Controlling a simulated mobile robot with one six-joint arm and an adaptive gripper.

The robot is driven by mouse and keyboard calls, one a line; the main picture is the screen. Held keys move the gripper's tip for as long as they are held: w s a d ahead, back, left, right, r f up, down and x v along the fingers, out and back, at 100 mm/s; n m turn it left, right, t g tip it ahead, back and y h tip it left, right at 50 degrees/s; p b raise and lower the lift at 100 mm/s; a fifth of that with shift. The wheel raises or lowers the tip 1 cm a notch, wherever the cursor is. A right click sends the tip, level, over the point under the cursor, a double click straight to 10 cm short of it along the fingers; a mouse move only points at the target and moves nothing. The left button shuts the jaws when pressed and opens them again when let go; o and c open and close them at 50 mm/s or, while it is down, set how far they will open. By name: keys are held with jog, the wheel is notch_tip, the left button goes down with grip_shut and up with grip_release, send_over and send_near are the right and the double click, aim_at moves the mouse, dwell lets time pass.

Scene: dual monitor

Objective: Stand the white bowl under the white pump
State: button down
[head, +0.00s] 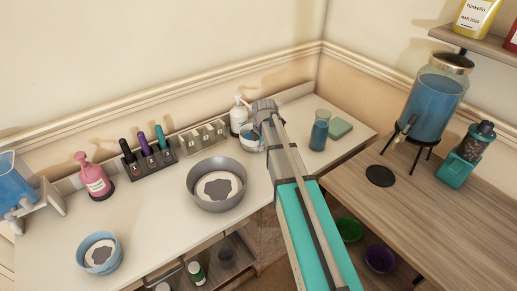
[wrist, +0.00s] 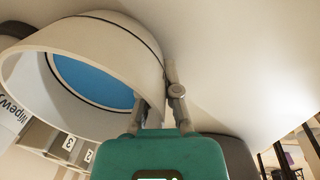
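The white bowl (head: 251,144) with a blue disc inside is on the counter at the back, just right of and in front of the white pump bottle (head: 238,118). In the wrist view the bowl (wrist: 150,55) fills the upper left. My gripper (head: 266,116) is at the bowl's right side. In the wrist view my gripper (wrist: 160,103) straddles the bowl's wall, one finger inside and one outside, and looks closed on it. Part of the pump's label (wrist: 14,112) shows at the left edge. Whether the bowl touches the counter cannot be told.
A grey bowl (head: 217,205) stands in front, a blue bowl (head: 100,268) at front left. Left of the pump are a numbered rack (head: 203,134), a dark bottle rack (head: 150,163) and a pink pump (head: 94,180).

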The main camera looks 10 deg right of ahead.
jog(key=shift+f, duration=0.15)
jog(key=c, duration=0.8)
grip_release()
jog(key=shift+r, duration=0.2)
notch_tip(320, 180, up, 12)
jog(key=s+p, duration=0.1)
jog(key=p, duration=1.1)
jog(key=shift+s+d, duration=0.25)
jog(key=shift+d, duration=0.1)
